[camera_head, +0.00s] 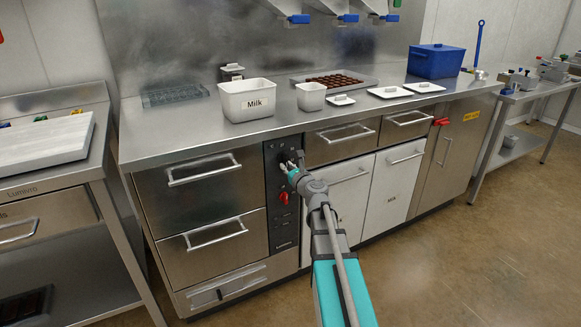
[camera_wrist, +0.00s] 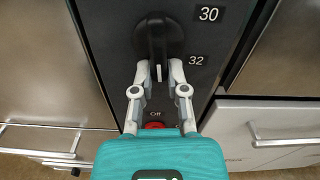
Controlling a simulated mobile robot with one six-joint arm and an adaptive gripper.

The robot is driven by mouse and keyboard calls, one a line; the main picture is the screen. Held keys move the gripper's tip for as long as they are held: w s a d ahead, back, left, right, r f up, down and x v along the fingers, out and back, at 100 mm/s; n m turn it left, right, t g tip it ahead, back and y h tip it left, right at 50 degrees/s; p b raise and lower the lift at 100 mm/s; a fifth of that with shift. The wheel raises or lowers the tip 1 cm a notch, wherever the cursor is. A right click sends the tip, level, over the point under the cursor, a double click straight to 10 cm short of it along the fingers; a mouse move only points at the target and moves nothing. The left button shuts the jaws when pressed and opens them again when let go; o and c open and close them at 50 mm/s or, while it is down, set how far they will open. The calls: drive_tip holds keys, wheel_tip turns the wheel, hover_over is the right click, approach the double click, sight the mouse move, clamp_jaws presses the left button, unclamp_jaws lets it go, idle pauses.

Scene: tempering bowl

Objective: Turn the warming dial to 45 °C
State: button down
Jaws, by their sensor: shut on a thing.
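The warming dial is a black knob (camera_wrist: 157,38) on a dark control panel (camera_wrist: 105,45) in the wrist view. A white mark shows on its lower end, pointing down in the picture. My gripper (camera_wrist: 159,70) is shut on the dial's lower part, one finger on each side. The labels "30" (camera_wrist: 208,14) and "32" (camera_wrist: 196,60) are printed to the right of the dial; no 45 label is visible. In the head view my gripper (camera_head: 290,165) is at the upper part of the panel (camera_head: 285,235) and largely hides the dial.
A red knob (camera_head: 283,198) sits lower on the panel; its top shows below "Off" in the wrist view (camera_wrist: 155,126). Steel drawers (camera_head: 205,185) flank the panel left, and white fronts (camera_head: 395,185) right. A tub marked Milk (camera_head: 235,100) stands on the counter above.

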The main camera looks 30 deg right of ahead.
drive_tip(key=shift+w+a+r+m, duration=0.1)
drive_tip(key=shift+w+r+m, duration=0.15)
drive_tip(key=shift+w+m, duration=0.45)
drive_tip(key=c, duration=0.7)
unclamp_jaws()
drive_tip(key=shift+o, duration=0.2)
drive_tip(key=shift+s+f, duration=0.1)
drive_tip(key=shift+s, duration=0.1)
drive_tip(key=shift+s+f, duration=0.1)
drive_tip(key=shift+s, duration=0.25)
drive_tip(key=s, duration=1.1)
drive_tip(key=shift+s, duration=0.35)
